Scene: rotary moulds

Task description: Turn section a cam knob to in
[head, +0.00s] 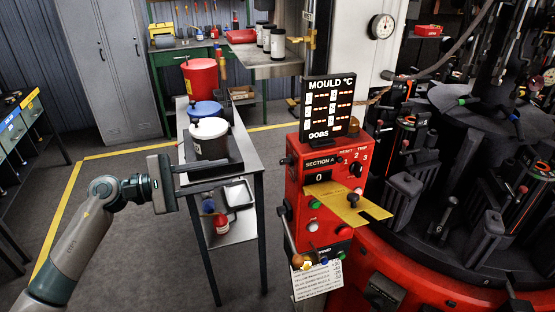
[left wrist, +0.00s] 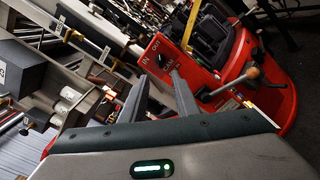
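Which word the knob points to is too small to tell. In the head view I cannot make out this knob's lettering. My left gripper (head: 203,178) is left of the cabinet, beside the narrow side table, clear of the knob. Its two fingers (left wrist: 160,82) are apart with nothing between them, pointing toward the panel. My right gripper is not in view.
A side table (head: 250,158) with white and blue lidded pots (head: 209,138) stands close to my left gripper. A yellow plate (head: 345,203) juts from the cabinet front. In the wrist view a ball-ended lever (left wrist: 252,73) sticks out near the panel. Left floor is clear.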

